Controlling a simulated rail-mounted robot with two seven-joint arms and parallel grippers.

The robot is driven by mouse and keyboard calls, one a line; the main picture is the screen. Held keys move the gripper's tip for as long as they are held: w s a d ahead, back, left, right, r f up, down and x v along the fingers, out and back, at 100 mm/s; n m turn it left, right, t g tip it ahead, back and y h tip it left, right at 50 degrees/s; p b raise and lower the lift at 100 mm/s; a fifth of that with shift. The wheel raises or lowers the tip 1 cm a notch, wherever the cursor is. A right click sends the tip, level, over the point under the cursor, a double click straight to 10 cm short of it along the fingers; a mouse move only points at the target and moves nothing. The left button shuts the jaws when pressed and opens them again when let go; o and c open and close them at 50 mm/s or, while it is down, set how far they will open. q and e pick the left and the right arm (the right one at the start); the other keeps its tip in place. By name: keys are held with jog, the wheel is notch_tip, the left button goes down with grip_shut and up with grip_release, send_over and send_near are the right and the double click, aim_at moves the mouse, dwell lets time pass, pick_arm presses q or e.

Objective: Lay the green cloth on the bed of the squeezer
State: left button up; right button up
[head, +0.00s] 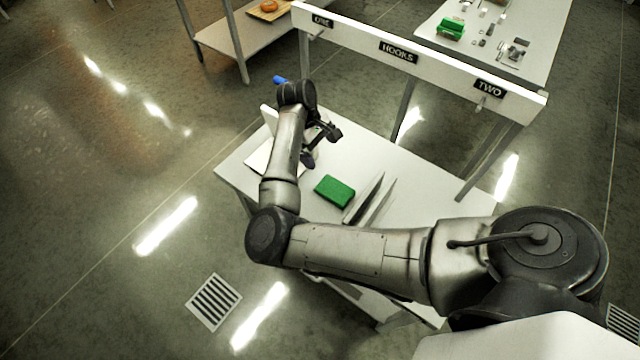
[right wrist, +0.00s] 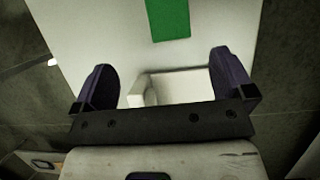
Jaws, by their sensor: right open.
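The green cloth (head: 335,191), a thick folded block, lies flat on the white table; it also shows at the top of the right wrist view (right wrist: 168,18). A white piece with a low flat part and an upright board (head: 258,158) stands at the table's left end, partly behind my right arm; it may be the squeezer. A white raised-edge shape (right wrist: 180,87) shows between my fingers in the right wrist view. My right gripper (head: 320,146) is open and empty above the table, left of and beyond the cloth; its fingers (right wrist: 165,82) are wide apart. My left gripper is not in view.
Two thin upright plates (head: 364,198) stand right of the cloth. A white rail marked HOOKS (head: 420,62) runs behind the table. A farther table (head: 535,60) bears green blocks and small parts; a shelf (head: 225,38) stands at the back left. Bare table lies beyond the cloth.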

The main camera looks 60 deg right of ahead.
aim_at(335, 189)
jog(key=x, duration=0.4)
jog(key=a+x, duration=0.1)
jog(key=x, duration=0.9)
jog(key=shift+s+a+f, duration=0.1)
jog(key=shift+s+a, duration=0.05)
jog(key=shift+s, duration=0.05)
jog(key=c, duration=1)
